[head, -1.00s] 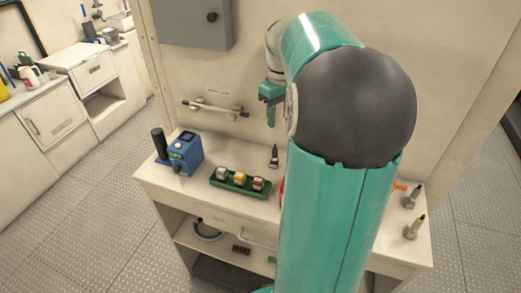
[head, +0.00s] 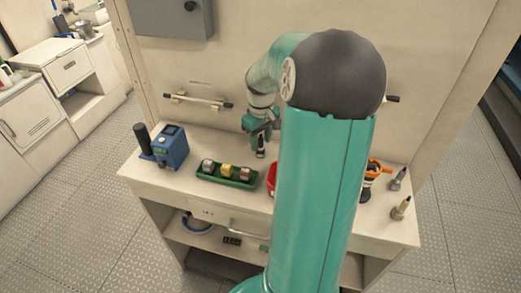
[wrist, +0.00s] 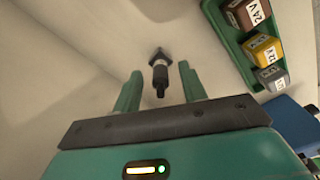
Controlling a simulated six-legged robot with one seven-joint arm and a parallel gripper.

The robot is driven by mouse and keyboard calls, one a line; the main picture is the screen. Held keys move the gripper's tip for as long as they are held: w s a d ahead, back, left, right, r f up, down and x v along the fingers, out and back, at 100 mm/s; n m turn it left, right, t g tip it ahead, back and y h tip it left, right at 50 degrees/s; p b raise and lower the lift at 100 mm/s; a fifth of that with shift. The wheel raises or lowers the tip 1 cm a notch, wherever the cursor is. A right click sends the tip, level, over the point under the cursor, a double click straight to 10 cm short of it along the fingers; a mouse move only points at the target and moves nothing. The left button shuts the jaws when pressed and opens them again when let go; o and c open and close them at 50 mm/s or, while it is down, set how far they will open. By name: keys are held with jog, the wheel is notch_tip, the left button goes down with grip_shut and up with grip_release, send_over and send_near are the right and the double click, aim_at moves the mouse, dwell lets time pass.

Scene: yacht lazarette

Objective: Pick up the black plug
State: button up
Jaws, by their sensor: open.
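The black plug (head: 261,153) is on the white bench top, behind and right of the green tray. In the wrist view the dark plug (wrist: 159,74), with a wider metallic end, shows between my two green fingers. My gripper (head: 259,139) is open and close to the plug in the head view, pointing down. In the wrist view no finger visibly touches the plug, and there is a gap on both sides. I cannot tell the exact height of the fingertips over the bench.
A green tray (head: 203,177) holds grey, yellow and brown blocks. A blue device (head: 170,148) with a black cylinder stands left. A red object (head: 271,178) is partly hidden by my arm. Two connectors (head: 398,179) (head: 401,208) and an orange item (head: 380,167) lie right. A wall bar (head: 197,101) is behind.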

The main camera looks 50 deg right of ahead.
jog(key=shift+f, duration=0.25)
grip_shut()
